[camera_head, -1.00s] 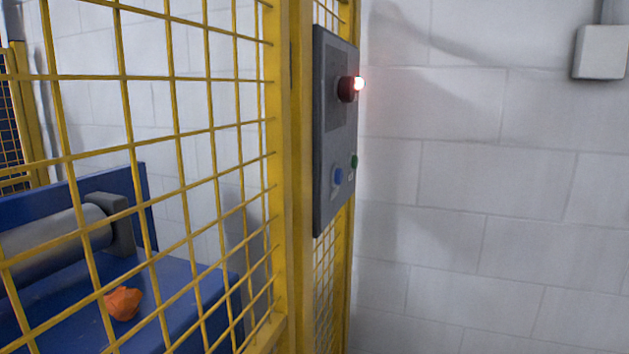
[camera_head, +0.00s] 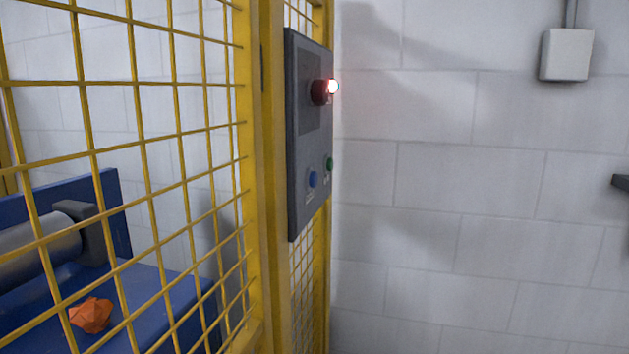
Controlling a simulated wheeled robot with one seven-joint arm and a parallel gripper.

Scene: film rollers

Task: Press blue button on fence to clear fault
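The blue button (camera_head: 313,179) is on the lower part of a dark grey control panel (camera_head: 295,130), seen at a steep angle. The panel is mounted on the yellow fence (camera_head: 267,200). A green button (camera_head: 329,164) is to its right on the panel's edge side. Higher up, a dark red knob-like part (camera_head: 319,92) sticks out, with a bright red-white glow at its tip. Nothing touches the blue button. I cannot make out my gripper in this view.
Behind the fence mesh, a grey roller (camera_head: 40,250) and a crumpled orange piece (camera_head: 91,315) are on a blue machine (camera_head: 165,300). A light grey box (camera_head: 566,55) is on the white block wall. An unidentified dark piece (camera_head: 621,182) pokes in at the right edge.

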